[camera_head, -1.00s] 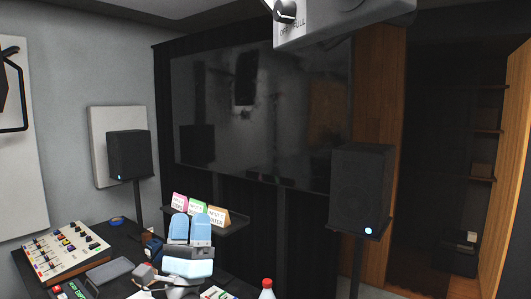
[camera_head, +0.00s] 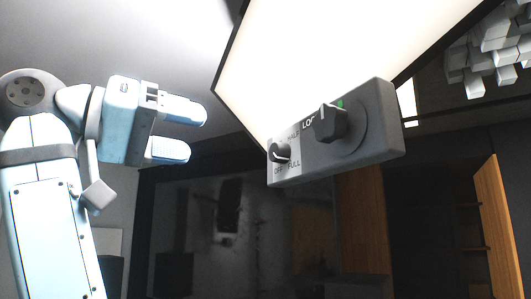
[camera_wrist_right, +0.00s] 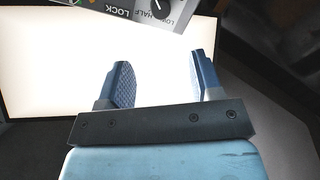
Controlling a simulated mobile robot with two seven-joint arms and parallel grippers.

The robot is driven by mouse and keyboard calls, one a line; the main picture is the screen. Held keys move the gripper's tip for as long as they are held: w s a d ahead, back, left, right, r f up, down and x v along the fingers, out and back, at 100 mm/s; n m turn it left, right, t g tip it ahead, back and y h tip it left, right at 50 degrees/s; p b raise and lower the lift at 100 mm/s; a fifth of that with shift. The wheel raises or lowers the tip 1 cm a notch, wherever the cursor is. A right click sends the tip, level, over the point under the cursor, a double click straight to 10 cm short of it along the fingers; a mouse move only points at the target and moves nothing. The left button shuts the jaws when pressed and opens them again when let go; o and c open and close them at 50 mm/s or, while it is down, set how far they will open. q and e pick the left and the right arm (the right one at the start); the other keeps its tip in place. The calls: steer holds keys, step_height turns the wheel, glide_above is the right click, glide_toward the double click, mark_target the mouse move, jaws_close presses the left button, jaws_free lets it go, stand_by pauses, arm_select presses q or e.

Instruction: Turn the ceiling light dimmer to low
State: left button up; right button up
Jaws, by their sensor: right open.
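A grey control box (camera_head: 375,125) hangs below the ceiling light panel (camera_head: 330,50), which glows bright white. Its small black dimmer knob (camera_head: 281,152) sits on a pale plate with OFF, HALF and FULL readable around it. A white mark shows on the knob; its exact setting is unclear. In the right wrist view the dimmer knob (camera_wrist_right: 160,4) is cut by the top edge, near the words LOW and HALF. My right gripper (camera_head: 196,132) is open and empty, left of the box and apart from it; its fingers also show in the right wrist view (camera_wrist_right: 162,84). My left gripper is out of view.
A larger black knob (camera_head: 333,124) with LOCK lettering and a green mark sits beside the dimmer on the same box. A dark screen (camera_head: 220,235) stands behind, below the box. White blocks (camera_head: 495,55) hang at the upper right. Open air separates gripper and box.

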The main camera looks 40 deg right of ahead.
mark_target(273, 151)
steer(key=d, duration=0.4)
steer(key=d+p, duration=0.1)
steer(key=d, duration=0.4)
steer(key=d+p, duration=0.1)
steer(key=d, duration=0.4)
steer(key=shift+s, duration=0.35)
steer(key=shift+a, duration=0.1)
steer(key=c, duration=0.9)
